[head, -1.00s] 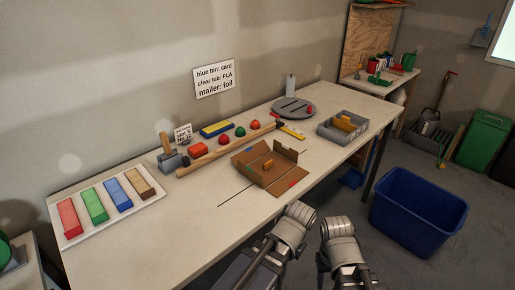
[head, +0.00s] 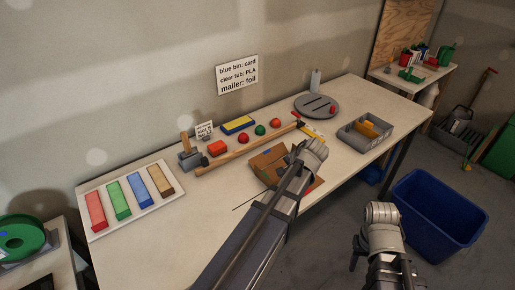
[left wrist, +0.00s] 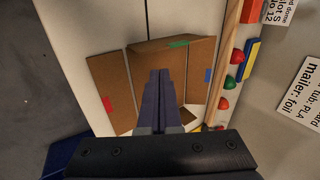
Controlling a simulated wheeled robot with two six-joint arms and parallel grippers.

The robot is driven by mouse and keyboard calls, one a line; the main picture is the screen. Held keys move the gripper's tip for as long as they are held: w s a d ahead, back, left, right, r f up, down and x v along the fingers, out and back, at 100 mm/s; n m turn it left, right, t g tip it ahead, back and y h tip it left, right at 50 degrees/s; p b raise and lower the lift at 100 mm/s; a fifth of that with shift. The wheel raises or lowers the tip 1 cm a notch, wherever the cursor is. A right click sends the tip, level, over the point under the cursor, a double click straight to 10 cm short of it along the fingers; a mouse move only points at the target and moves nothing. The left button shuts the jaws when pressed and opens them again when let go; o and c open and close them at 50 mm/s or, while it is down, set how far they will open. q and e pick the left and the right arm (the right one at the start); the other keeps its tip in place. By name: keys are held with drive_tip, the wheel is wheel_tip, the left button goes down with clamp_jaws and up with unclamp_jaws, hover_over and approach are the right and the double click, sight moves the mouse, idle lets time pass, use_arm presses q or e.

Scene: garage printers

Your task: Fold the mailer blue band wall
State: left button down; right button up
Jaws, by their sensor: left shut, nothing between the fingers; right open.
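The brown cardboard mailer (head: 262,162) lies open on the workbench, partly covered by my left arm in the head view. In the left wrist view its side panels spread left and right. The blue band (left wrist: 208,75) is on the right panel (left wrist: 200,60), the red band (left wrist: 107,105) on the left panel, and the green band (left wrist: 178,44) on the far wall. My left gripper (left wrist: 160,75) is shut and empty over the mailer's middle; I cannot tell whether it touches. It hides part of the interior. My right gripper (head: 357,250) is open and empty, off the bench's front.
A white tray of coloured bars (head: 130,198) is left. A blue bin (head: 440,208) stands on the floor.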

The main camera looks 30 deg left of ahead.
use_arm(q)
drive_tip(key=w+a+r+y+p, duration=0.2)
drive_tip(key=w+a+r+p, duration=0.1)
drive_tip(key=a+r, duration=0.4)
use_arm(e)
wheel_tip(320, 180, up, 4)
use_arm(q)
drive_tip(key=b, duration=1)
hover_over(254, 163)
drive_tip(key=d, duration=0.2)
drive_tip(key=f, duration=1.1)
drive_tip(key=shift+s+a, duration=0.25)
drive_tip(key=shift+b+x, duration=0.7)
drive_tip(key=shift+x, duration=0.2)
drive_tip(key=shift+a+r, duration=0.1)
use_arm(e)
wheel_tip(254, 163, down, 11)
use_arm(q)
drive_tip(key=shift+h, duration=0.3)
use_arm(e)
drive_tip(key=shift+r, duration=0.2)
